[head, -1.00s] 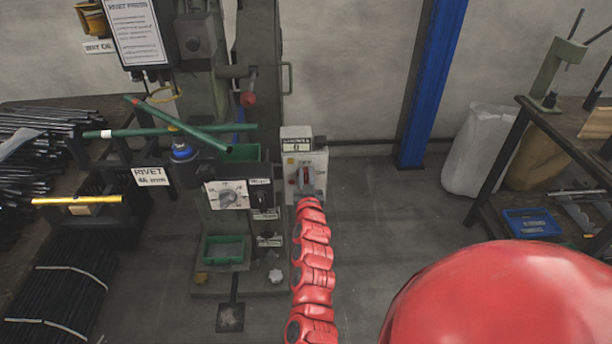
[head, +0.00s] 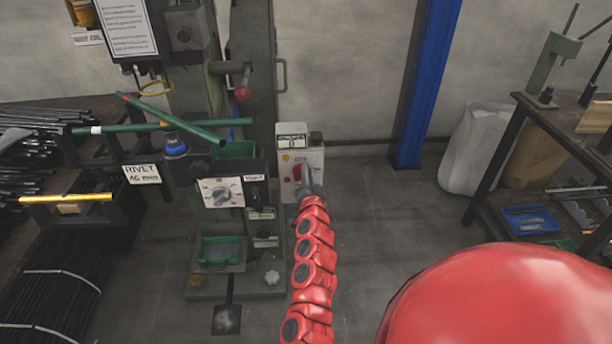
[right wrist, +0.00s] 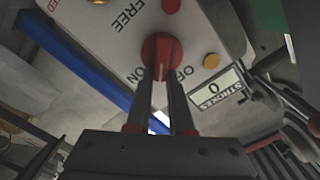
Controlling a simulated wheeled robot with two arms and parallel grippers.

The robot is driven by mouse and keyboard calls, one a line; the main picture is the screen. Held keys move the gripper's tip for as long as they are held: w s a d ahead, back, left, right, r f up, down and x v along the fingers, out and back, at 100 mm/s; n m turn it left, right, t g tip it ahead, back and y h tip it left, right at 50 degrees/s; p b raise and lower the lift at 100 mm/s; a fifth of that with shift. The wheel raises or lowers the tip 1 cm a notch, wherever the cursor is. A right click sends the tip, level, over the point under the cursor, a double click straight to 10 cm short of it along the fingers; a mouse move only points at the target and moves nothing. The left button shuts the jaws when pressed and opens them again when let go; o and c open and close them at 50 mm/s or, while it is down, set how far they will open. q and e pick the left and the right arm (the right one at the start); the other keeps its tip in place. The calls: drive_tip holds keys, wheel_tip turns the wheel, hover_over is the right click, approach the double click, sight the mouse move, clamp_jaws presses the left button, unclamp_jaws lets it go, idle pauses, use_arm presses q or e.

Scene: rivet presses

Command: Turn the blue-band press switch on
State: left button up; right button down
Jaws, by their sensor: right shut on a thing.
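The press with the blue band (head: 175,147) stands at the left in the head view. A light control box (head: 287,160) with a strokes counter is beside it, to its right. Its red switch knob (head: 297,172) is partly hidden by my right gripper (head: 306,178). In the right wrist view the red knob (right wrist: 161,50) sits between the two fingertips of my right gripper (right wrist: 161,75), which is shut on it. The words FREE, ON and OFF show around the knob. Which mark the knob points to I cannot tell. My left gripper is not in view.
A counter display (right wrist: 215,90) on the box reads 0, with a yellow button (right wrist: 211,61) near it. Green tubes (head: 170,125) lie across the press. A blue column (head: 424,85) stands behind, and a workbench (head: 540,125) is at the right.

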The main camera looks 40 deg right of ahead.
drive_tip(key=shift+s+d+f+m+b, duration=0.1)
drive_tip(key=shift+f+m+b, duration=0.25)
drive_tip(key=shift+m, duration=1.1)
drive_tip(key=shift+s+d+f+m+b, duration=0.1)
drive_tip(key=shift+f+m+b, duration=0.15)
drive_tip(key=shift+m, duration=1.15)
drive_tip(key=shift+d+f+m+b, duration=0.1)
drive_tip(key=shift+f+m+b, duration=0.25)
drive_tip(key=shift+m, duration=1.1)
drive_tip(key=c, duration=0.8)
unclamp_jaws()
drive_tip(key=p+v, duration=0.1)
drive_tip(key=v, duration=1.6)
drive_tip(key=shift+s+a, duration=0.15)
drive_tip(key=shift+a, duration=0.1)
